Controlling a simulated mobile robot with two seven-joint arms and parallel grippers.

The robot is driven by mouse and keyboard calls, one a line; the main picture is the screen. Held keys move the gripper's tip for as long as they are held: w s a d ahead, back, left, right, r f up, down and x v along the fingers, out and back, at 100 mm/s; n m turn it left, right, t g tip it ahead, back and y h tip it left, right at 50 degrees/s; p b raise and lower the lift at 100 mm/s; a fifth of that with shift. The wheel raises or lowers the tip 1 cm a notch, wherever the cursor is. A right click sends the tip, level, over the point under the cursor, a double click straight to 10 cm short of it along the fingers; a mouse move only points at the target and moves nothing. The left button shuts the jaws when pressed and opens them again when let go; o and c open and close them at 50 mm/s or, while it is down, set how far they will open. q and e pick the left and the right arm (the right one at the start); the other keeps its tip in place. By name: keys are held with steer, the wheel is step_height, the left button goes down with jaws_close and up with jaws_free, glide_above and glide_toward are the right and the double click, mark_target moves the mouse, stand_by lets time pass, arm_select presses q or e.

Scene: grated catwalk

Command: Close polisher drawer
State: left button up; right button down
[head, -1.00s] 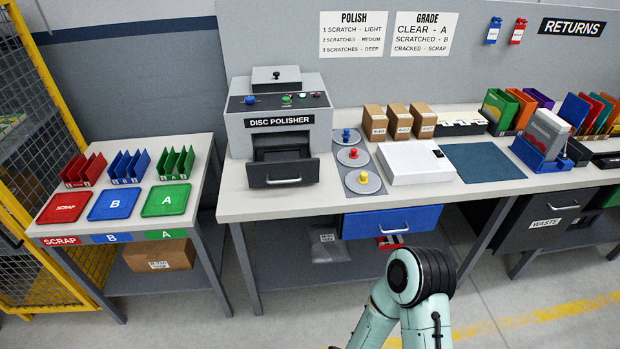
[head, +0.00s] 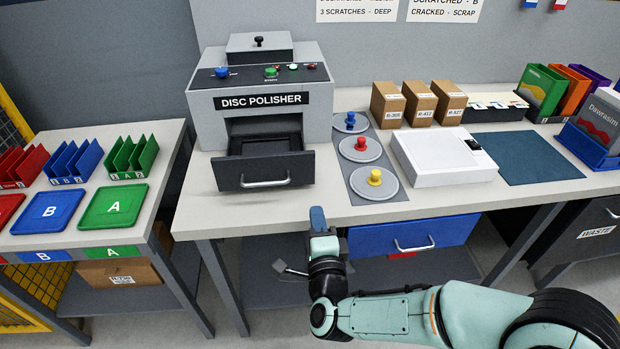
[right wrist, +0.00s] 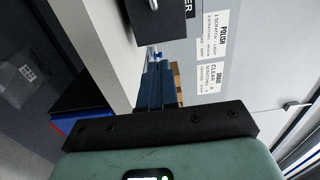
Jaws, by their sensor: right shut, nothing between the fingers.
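The disc polisher (head: 262,125) is a grey box on the main bench. Its dark drawer (head: 232,175) is pulled out toward me, with a silver handle on the front and an empty-looking tray inside. My right gripper (head: 317,218) points up in front of the bench edge, below and right of the drawer, apart from it. Its blue fingers are shut with nothing between them; they also show in the right wrist view (right wrist: 158,85). There, the drawer's dark front (right wrist: 155,22) is at the top, beyond the fingertips. My left gripper is out of view.
The bench edge (head: 420,205) lies just behind my right gripper. A closed blue drawer (head: 375,238) hangs under the bench right of it. A mat with several knobbed discs (head: 352,185) and a white box (head: 445,160) stand right of the polisher.

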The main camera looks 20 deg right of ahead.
mark_target(309, 171)
steer(key=x, duration=1.2)
steer(key=shift+w+f, duration=0.1)
steer(key=shift+w, duration=0.15)
